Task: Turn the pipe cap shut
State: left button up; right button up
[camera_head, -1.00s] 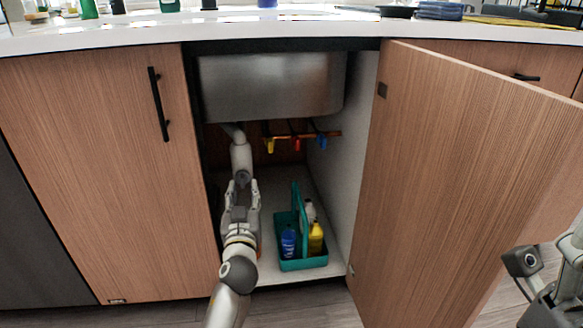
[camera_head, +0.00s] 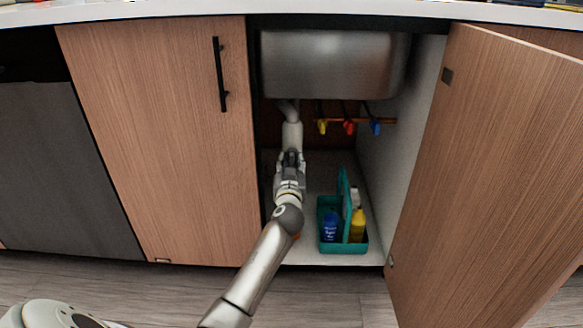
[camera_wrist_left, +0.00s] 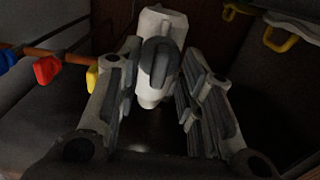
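A white drain pipe (camera_head: 292,134) hangs under the steel sink inside the open cabinet. In the left wrist view, the pipe's pale end (camera_wrist_left: 152,98) with a grey ridged cap (camera_wrist_left: 158,60) lies between the two fingers. My left gripper (camera_head: 291,158) is at the pipe's lower end and hides the cap in the head view. In the wrist view, the fingers of my left gripper (camera_wrist_left: 160,85) stand apart on either side of the cap, with narrow dark gaps visible; contact is hard to judge. My right gripper is not in view.
Yellow (camera_head: 322,127), red (camera_head: 349,127) and blue (camera_head: 375,128) valve handles are right of the pipe. A teal caddy (camera_head: 343,249) with bottles stands on the cabinet floor. The open door (camera_head: 490,170) is at the right, the sink (camera_head: 335,65) above.

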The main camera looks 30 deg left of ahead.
pick_arm(q)
jog(key=shift+w+a, duration=0.1)
jog(key=shift+c, duration=0.4)
grip_shut()
